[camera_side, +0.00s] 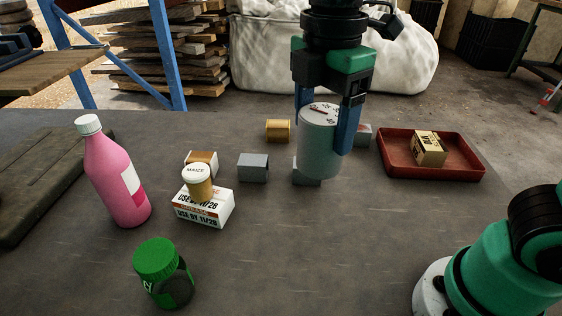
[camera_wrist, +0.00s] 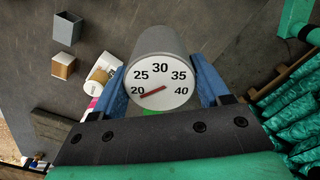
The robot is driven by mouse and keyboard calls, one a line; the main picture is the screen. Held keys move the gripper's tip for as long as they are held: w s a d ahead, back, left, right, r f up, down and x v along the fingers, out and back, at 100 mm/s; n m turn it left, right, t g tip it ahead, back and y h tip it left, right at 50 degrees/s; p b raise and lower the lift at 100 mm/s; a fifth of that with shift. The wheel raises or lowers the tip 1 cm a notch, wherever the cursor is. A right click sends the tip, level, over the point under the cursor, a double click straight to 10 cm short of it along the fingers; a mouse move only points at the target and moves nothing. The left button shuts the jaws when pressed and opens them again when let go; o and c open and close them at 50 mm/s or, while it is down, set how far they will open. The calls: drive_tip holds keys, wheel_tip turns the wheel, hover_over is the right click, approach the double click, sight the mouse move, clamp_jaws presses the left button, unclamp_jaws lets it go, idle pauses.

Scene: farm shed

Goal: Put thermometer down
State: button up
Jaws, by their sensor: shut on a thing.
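The thermometer (camera_side: 319,145) is a grey cylinder with a white dial on its top end. In the wrist view its dial (camera_wrist: 160,85) shows numbers from 20 to 40 and a red needle near 20. My gripper (camera_side: 327,130) is shut on it, one blue finger on each side, and holds it upright. In the side view its lower end overlaps a grey block (camera_side: 307,178) behind it. I cannot tell whether its base touches the table (camera_side: 330,260).
A red tray (camera_side: 465,174) with a small box (camera_side: 429,148) is at right. The front middle is clear.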

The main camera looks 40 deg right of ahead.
drive_tip(key=w+d+f+m, duration=0.4)
drive_tip(key=w+d+m, duration=0.5)
drive_tip(key=m, duration=0.8)
drive_tip(key=shift+w+d+f, duration=0.15)
drive_tip(key=shift+w+f, duration=0.25)
drive_tip(key=shift+w, duration=0.5)
drive_tip(key=s+a+r+n, duration=0.1)
drive_tip(key=s+a+n, duration=0.2)
drive_tip(key=n, duration=0.3)
drive_tip(key=s+a+r+n, duration=0.2)
drive_tip(key=s+a+n, duration=0.1)
drive_tip(key=s+n, duration=0.2)
drive_tip(key=s+a+r+n, duration=0.2)
drive_tip(key=s+a+n, duration=0.2)
drive_tip(key=n, duration=0.4)
drive_tip(key=shift+s+a+r+n, duration=0.1)
drive_tip(key=shift+s+n, duration=0.3)
drive_tip(key=shift+s, duration=0.15)
drive_tip(key=s+n, duration=0.3)
drive_tip(key=n, duration=0.2)
drive_tip(key=s+a+n, duration=0.1)
drive_tip(key=s+n, duration=0.1)
drive_tip(key=n, duration=0.1)
drive_tip(key=shift+s+r, duration=0.25)
drive_tip(key=shift+s, duration=0.1)
